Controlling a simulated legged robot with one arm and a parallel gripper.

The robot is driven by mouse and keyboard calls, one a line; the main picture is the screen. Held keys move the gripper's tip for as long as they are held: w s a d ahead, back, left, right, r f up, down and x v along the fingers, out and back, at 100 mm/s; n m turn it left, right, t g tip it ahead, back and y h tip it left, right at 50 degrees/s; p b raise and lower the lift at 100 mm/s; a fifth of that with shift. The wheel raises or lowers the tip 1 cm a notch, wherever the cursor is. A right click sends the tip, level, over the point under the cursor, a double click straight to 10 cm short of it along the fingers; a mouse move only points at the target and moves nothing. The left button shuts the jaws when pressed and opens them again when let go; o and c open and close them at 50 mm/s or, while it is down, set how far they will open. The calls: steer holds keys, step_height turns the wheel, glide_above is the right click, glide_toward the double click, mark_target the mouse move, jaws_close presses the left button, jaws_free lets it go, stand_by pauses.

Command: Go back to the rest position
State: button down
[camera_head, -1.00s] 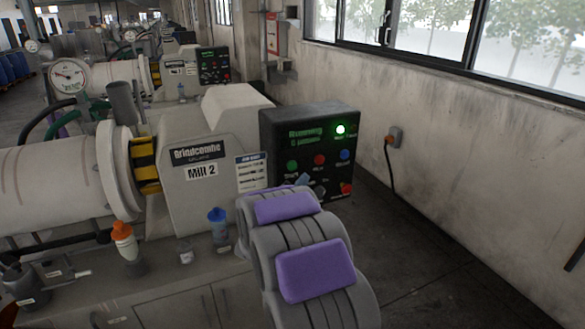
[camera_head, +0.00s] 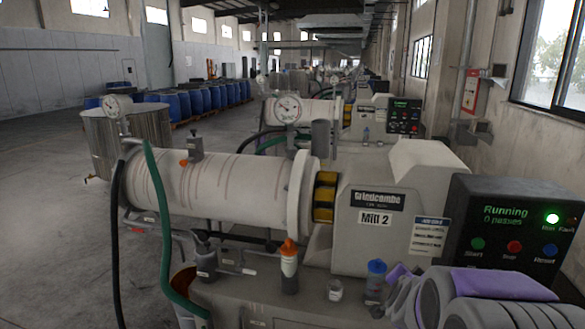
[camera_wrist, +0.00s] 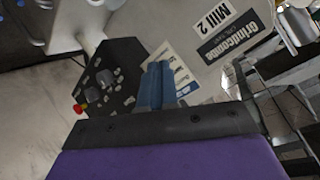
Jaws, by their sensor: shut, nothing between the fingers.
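My gripper (camera_wrist: 156,86) shows in the wrist view as two blue-grey fingers held together, with nothing between them. Behind the fingers are the Mill 2 housing with its name label (camera_wrist: 228,40) and a white instruction sheet (camera_wrist: 180,70). The black control panel (camera_wrist: 112,80) is to their left, apart from them as far as I can tell. In the head view my grey and purple arm is folded at the lower right and hides the fingers.
The mill's white drum (camera_head: 220,185) and green hose (camera_head: 160,230) are at left. Blue drums (camera_head: 200,100) line the back.

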steer(key=s+a+f+n+g+y, duration=0.3)
steer(key=s+a+n+g+y, duration=0.35)
steer(key=s+a, duration=0.95)
steer(key=s+d+n+g+h, duration=0.1)
steer(key=s+n+g, duration=0.3)
steer(key=s, duration=2.2)
steer(key=g, duration=0.3)
steer(key=shift+f+n+h, duration=0.1)
steer(key=shift+n+h, duration=0.15)
